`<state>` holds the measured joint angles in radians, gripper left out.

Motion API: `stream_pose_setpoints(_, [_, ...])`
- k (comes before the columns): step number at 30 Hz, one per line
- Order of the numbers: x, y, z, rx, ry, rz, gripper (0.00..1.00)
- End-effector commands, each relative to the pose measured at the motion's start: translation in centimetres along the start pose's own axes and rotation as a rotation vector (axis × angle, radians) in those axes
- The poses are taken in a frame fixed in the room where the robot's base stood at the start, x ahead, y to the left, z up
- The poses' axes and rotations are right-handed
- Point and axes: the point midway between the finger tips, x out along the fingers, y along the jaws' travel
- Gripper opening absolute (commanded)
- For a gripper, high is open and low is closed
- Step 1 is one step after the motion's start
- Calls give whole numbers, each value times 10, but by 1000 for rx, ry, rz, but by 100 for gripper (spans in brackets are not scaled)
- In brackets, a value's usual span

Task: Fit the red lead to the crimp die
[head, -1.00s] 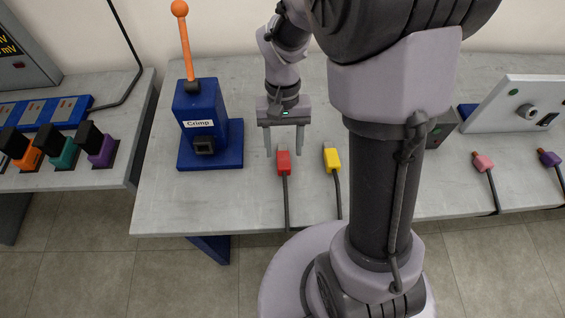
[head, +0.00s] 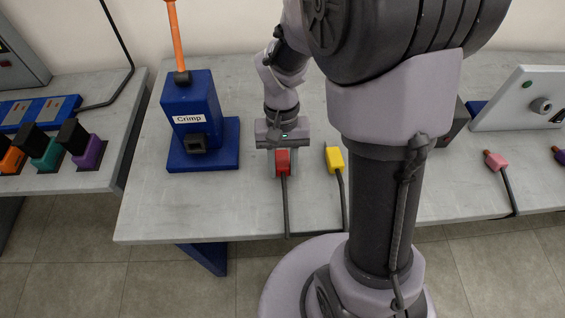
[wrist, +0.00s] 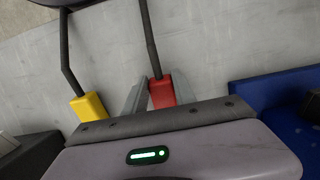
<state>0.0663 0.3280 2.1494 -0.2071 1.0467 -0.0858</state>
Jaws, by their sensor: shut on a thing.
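The red lead (head: 283,163) has a red block-shaped end and a dark cable running to the table's front edge. My gripper (head: 283,168) is shut on the red end, with one finger on each side, low at the table. The wrist view also shows the red lead (wrist: 161,92) between the fingers. The crimp press (head: 191,112) is blue, labelled "Crimp", with an orange lever. Its crimp die (head: 195,143) is a dark square block low on its front, to the left of my gripper. A blue part of its base (wrist: 285,90) shows at the right of the wrist view.
A yellow lead (head: 334,159) lies just right of the red one; it also shows in the wrist view (wrist: 88,106). A pink lead (head: 496,161) and a white panel (head: 515,100) are further right. The table between press and gripper is clear.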

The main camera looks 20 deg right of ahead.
Motion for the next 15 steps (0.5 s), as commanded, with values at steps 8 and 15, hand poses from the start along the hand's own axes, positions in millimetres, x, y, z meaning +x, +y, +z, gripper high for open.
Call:
stream_pose_setpoints(8, [0,0,0,0,0,0,0])
stream_pose_setpoints(15, [-13,0,3,0,0,0,0])
